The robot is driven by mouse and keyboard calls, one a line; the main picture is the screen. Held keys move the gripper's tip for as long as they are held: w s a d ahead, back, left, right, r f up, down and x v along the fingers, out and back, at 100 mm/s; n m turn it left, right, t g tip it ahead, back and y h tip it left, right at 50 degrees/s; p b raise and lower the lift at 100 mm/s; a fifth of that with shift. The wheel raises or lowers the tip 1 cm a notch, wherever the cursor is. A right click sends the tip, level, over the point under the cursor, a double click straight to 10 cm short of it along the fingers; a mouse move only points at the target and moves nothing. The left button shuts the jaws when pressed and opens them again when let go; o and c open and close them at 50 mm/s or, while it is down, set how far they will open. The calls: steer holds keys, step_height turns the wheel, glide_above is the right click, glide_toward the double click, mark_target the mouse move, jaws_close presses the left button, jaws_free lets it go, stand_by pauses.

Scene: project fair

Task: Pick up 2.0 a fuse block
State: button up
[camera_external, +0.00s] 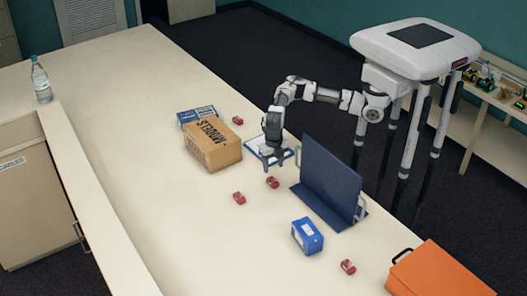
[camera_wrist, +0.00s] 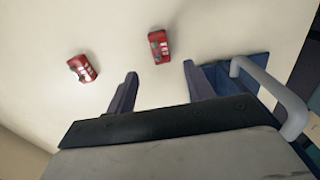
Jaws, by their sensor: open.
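Several small red blocks, which look like the fuse blocks, lie on the long cream table. One red block (camera_external: 272,182) lies just below my gripper (camera_external: 273,164). A second red block (camera_external: 239,198) lies a little left of it. Two others lie apart, one red block (camera_external: 238,120) near the boxes and one red block (camera_external: 348,267) near the front. In the wrist view my gripper (camera_wrist: 160,83) is open and empty. One red block (camera_wrist: 160,46) shows ahead of the gap between the fingers, apart from them. Another red block (camera_wrist: 83,68) is to the left.
A dark blue upright panel (camera_external: 332,172) with handles stands right of my gripper; its grey handle (camera_wrist: 270,95) shows close by. A cardboard box (camera_external: 213,152) and a blue box (camera_external: 307,236) stand on the table. An orange case (camera_external: 440,272) is at the front right. The table's left part is clear.

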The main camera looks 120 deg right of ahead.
mark_target(273, 181)
steer(key=shift+f+p, duration=1.1)
steer(key=shift+f, duration=2.35)
steer(key=c, duration=1.1)
steer(key=shift+r, duration=0.15)
